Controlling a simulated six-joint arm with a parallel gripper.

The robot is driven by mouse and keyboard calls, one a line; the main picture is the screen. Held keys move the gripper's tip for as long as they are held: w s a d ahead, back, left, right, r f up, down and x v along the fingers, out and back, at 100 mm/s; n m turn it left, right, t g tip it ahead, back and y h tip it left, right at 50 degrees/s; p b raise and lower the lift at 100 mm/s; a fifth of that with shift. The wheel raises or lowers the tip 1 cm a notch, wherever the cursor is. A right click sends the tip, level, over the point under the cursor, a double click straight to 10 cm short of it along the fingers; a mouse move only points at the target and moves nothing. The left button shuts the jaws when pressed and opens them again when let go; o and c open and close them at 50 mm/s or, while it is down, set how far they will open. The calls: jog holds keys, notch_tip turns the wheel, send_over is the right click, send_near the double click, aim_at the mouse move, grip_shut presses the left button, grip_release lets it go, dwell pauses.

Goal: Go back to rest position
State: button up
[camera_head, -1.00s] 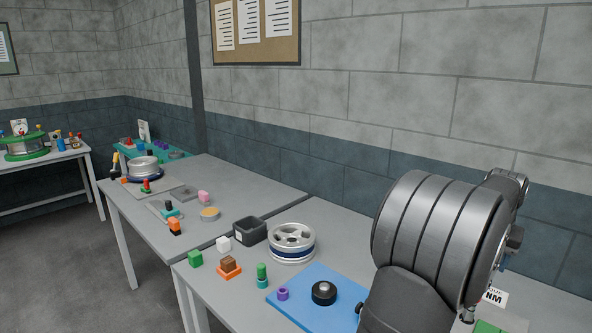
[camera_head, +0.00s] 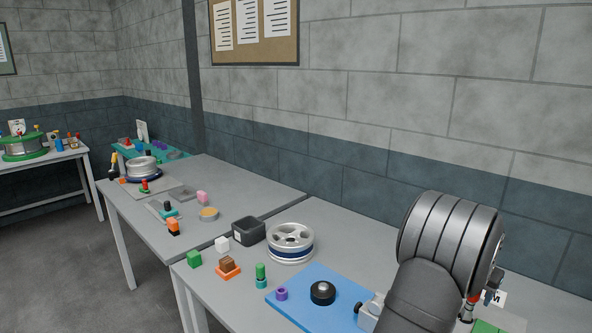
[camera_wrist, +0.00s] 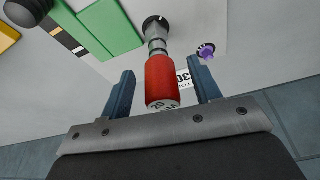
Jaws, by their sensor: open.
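My gripper (camera_wrist: 160,68) is open, with its two dark blue fingers apart in the wrist view. A red cylindrical tool (camera_wrist: 160,82) with a silver shaft shows between the fingers. It has a white end marked with a 20, and I cannot tell whether it lies between the fingers or beyond them. In the head view, my grey arm is at the right above the near table (camera_head: 335,235). The fingers are mostly hidden behind it there, and a small red part (camera_head: 469,307) shows beside it.
A silver wheel (camera_head: 290,243), a dark bin (camera_head: 249,230) and a blue mat (camera_head: 306,311) with a black round part (camera_head: 323,293) are left of my arm. Small blocks stand near the table's front edge. A green case (camera_wrist: 110,27) and purple part (camera_wrist: 206,50) show in the wrist view.

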jog(key=m+g, duration=0.1)
jog(key=m, duration=0.2)
jog(key=shift+w+a+m, duration=0.1)
jog(key=shift+w+m, duration=0.05)
jog(key=shift+m, duration=0.15)
jog(key=m+g, duration=0.1)
jog(key=m, duration=0.3)
jog(key=shift+w+h, duration=0.15)
jog(key=shift+h, duration=0.15)
jog(key=n, duration=0.2)
jog(key=n+t, duration=0.1)
jog(key=n, duration=0.1)
jog(key=shift+s, duration=0.25)
jog(key=n+t+y, duration=0.1)
jog(key=n, duration=0.3)
jog(key=shift+s+n, duration=0.15)
jog(key=shift+n, duration=0.25)
jog(key=n, duration=0.2)
jog(key=n+t+y, duration=0.1)
jog(key=n, duration=0.1)
jog(key=shift+s+d, duration=0.1)
jog(key=shift+d, duration=0.2)
jog(key=shift+d+n+y, duration=0.15)
jog(key=shift+n+y, duration=0.35)
jog(key=shift+n, duration=1.6)
